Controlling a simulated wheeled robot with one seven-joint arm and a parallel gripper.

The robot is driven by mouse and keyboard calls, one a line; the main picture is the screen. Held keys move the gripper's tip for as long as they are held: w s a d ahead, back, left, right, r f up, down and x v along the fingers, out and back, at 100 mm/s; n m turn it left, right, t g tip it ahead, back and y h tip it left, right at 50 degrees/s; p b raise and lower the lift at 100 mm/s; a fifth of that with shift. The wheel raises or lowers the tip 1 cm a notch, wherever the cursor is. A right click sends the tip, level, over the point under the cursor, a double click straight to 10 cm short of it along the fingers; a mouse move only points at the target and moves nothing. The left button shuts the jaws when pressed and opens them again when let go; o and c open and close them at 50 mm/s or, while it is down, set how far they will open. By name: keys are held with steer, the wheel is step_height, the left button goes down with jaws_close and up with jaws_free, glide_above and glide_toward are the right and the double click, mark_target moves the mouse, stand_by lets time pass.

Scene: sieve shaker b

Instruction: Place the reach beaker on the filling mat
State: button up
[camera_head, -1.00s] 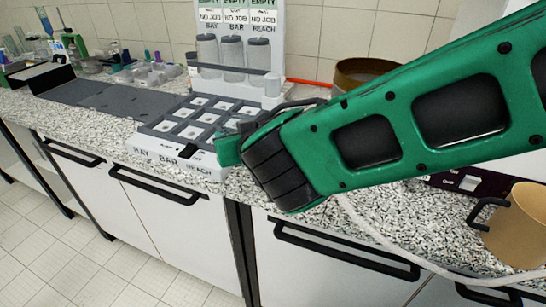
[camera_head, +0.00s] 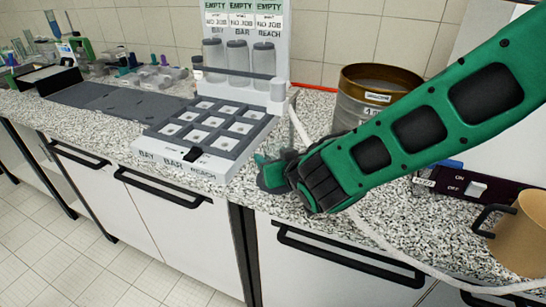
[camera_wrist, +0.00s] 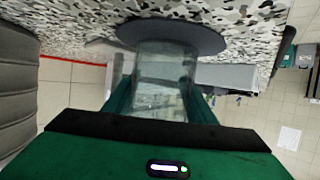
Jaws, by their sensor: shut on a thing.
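The reach beaker (camera_wrist: 165,80), a clear glass cylinder, stands between the two green fingers of my gripper (camera_wrist: 160,98) in the wrist view. My gripper is shut on it. The beaker's far end overlaps a dark grey round mat (camera_wrist: 205,38) on the speckled counter; I cannot tell whether it touches. In the head view, my gripper (camera_head: 275,172) is low over the counter, right of the tray rack and near the front edge. The beaker and mat are not clearly visible there, mostly hidden by my gripper.
A rack (camera_head: 185,150) labelled BAY, BAR and REACH stands left of my gripper, with lidded jars (camera_head: 238,57) behind. A steel sieve pot (camera_head: 355,105) stands behind my arm. A tan jug (camera_head: 522,235) and a switch box (camera_head: 470,188) are at the right. A pale hose crosses the front.

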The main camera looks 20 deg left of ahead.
steer(key=shift+f, duration=0.1)
steer(key=o, duration=1.3)
steer(key=shift+c, duration=0.2)
steer(key=shift+s+d+r, duration=0.1)
steer(key=shift+s+r, duration=0.05)
steer(key=shift+r, duration=0.1)
steer(key=v, duration=1.1)
steer(key=shift+s+d+r, duration=0.15)
steer(key=shift+s+d, duration=0.05)
steer(key=shift+s, duration=0.1)
steer(key=shift+s, duration=0.15)
